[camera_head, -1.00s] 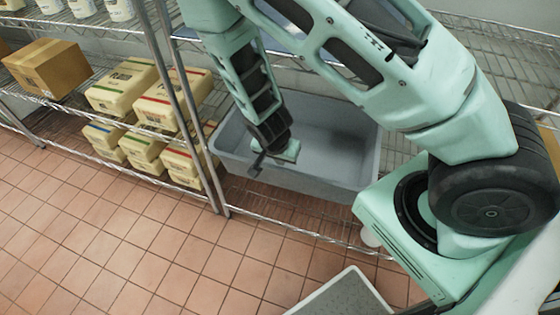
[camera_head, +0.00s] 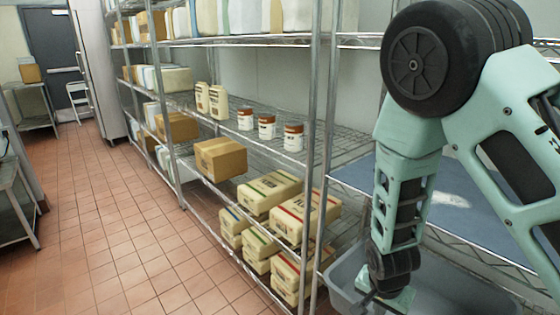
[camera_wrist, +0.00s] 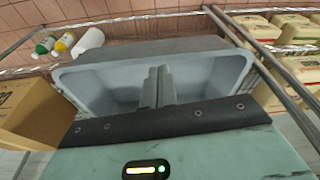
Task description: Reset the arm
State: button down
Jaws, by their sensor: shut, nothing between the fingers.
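My gripper (camera_head: 388,300) is at the lower right of the head view, at the end of my green arm, which hangs downward there. In the wrist view my gripper (camera_wrist: 158,88) shows its two dark fingers together, with nothing between them. A grey bin (camera_head: 343,272) is behind and beside the gripper in the head view, partly cut off by the frame. The wrist view shows the bin (camera_wrist: 95,85) beyond the fingers. I cannot tell whether the fingertips are inside the bin or above it.
Wire shelving (camera_head: 316,120) holds packages, white jars (camera_head: 267,127) and a cardboard box (camera_head: 220,158). In the wrist view, a cardboard box (camera_wrist: 30,112) is left of the bin and bottles (camera_wrist: 62,43) lie beyond. The tiled floor (camera_head: 110,230) at left is clear.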

jog(key=s+a+r+n+g+y, duration=0.1)
jog(key=s+a+r+n+y, duration=0.1)
jog(key=s+a+r+n, duration=0.3)
jog(key=s+a+r+n+y, duration=0.1)
jog(key=s+a+r+n, duration=0.2)
jog(key=a+r, duration=0.35)
jog(key=s+r+n, duration=0.8)
jog(key=s+r, duration=0.2)
jog(key=s, duration=0.1)
jog(key=shift+d+r+g+h, duration=0.3)
jog(key=shift+d+r, duration=0.05)
jog(key=shift+d, duration=0.05)
jog(key=shift+d, duration=0.1)
